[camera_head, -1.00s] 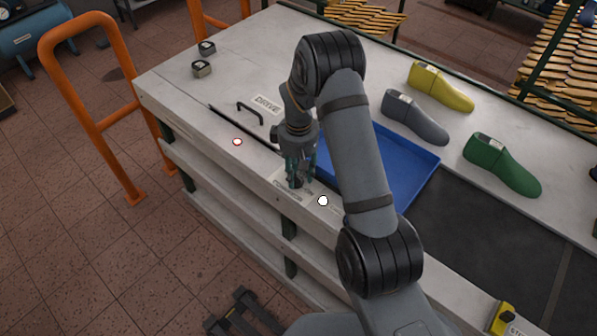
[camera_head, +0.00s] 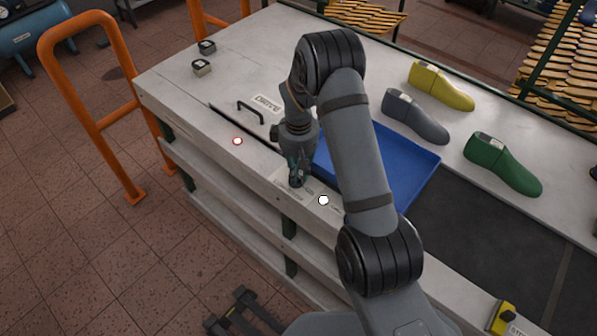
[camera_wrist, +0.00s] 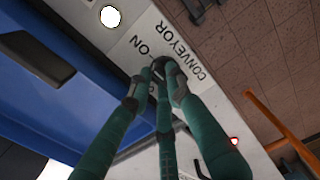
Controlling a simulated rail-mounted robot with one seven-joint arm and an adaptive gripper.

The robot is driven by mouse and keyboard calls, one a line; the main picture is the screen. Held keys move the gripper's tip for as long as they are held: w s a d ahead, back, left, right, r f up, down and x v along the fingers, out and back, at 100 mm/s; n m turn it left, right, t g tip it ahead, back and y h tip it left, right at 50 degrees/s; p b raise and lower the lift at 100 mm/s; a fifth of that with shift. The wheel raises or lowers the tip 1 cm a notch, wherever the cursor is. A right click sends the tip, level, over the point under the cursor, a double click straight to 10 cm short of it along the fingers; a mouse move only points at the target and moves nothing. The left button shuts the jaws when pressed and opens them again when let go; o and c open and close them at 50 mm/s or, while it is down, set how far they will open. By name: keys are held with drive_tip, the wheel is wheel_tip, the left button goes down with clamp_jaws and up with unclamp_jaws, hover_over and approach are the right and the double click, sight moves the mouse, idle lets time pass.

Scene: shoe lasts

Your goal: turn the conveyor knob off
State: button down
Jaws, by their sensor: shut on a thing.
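My gripper (camera_head: 296,181) points down at the front edge of the conveyor bench, left of the blue tray. In the wrist view its green fingers (camera_wrist: 162,72) close together on the conveyor knob, beside the printed words CONVEYOR and ON. The knob is mostly hidden between the dark fingertips, so its pointing direction cannot be read. The label plate (camera_head: 283,177) shows partly around the fingers in the head view. A white round lamp (camera_head: 323,200) sits right of the gripper and also shows in the wrist view (camera_wrist: 110,16).
The blue tray (camera_head: 418,166) lies close behind my gripper. A small red-rimmed lamp (camera_head: 238,141) and a black handle (camera_head: 250,111) are to the left. Yellow (camera_head: 441,87), grey (camera_head: 414,118) and green (camera_head: 502,165) shoe lasts stand at the right.

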drive_tip(key=shift+n, duration=0.3)
drive_tip(key=n+b, duration=0.1)
drive_tip(key=n, duration=0.2)
drive_tip(key=shift+w+f, duration=0.1)
drive_tip(key=shift+w, duration=0.05)
drive_tip(key=n, duration=0.5)
drive_tip(key=shift+w+a+n+b, duration=0.1)
drive_tip(key=shift+a+n+b, duration=0.05)
drive_tip(key=shift+n+b, duration=0.25)
drive_tip(key=n, duration=0.4)
drive_tip(key=shift+a+n, duration=0.15)
drive_tip(key=shift+n, duration=0.15)
drive_tip(key=shift+a+n, duration=0.1)
drive_tip(key=shift+n, duration=1.8)
drive_tip(key=c, duration=1.6)
unclamp_jaws()
drive_tip(key=shift+r, duration=0.2)
